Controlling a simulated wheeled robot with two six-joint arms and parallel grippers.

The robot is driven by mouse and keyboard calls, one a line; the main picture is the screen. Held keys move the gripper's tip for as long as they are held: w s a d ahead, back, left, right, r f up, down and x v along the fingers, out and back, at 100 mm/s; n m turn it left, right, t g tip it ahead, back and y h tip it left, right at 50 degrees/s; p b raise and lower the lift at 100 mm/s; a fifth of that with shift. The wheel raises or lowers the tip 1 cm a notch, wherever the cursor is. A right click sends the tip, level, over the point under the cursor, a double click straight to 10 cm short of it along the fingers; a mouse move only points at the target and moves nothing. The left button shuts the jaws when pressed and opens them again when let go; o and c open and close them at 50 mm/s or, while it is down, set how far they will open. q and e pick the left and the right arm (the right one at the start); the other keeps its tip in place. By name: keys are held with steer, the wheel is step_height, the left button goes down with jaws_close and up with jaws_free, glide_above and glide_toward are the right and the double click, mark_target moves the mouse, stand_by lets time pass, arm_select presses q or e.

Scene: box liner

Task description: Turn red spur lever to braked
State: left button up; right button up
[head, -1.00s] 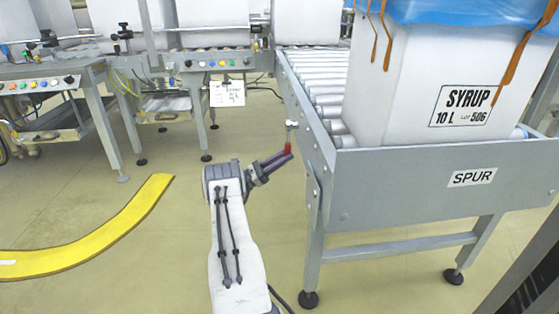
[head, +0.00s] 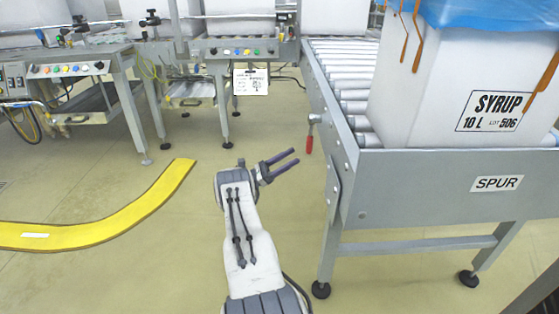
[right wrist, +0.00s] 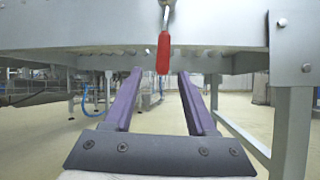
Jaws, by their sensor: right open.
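The red spur lever (head: 309,143) hangs straight down from a silver pivot on the left side of the spur conveyor (head: 415,190). In the right wrist view its red handle (right wrist: 163,53) hangs vertically, above and between the fingertips in the picture. My right gripper (head: 294,158) has purple fingers and is just left of the lever, open, empty and apart from it. The two spread fingers (right wrist: 160,75) show in the right wrist view with a clear gap between them. My left gripper is not in view.
A white syrup box (head: 455,85) with a blue cover stands on the spur's rollers (head: 345,75). Conveyors with coloured buttons (head: 65,69) stand behind. A curved yellow floor strip (head: 130,218) lies at left.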

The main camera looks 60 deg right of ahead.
arm_select(q)
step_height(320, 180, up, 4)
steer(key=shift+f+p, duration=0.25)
steer(key=shift+p, duration=0.95)
arm_select(e)
steer(key=v, duration=0.4)
steer(key=shift+w+a+f, duration=0.1)
steer(key=shift+w+a, duration=0.05)
steer(key=shift+a, duration=0.1)
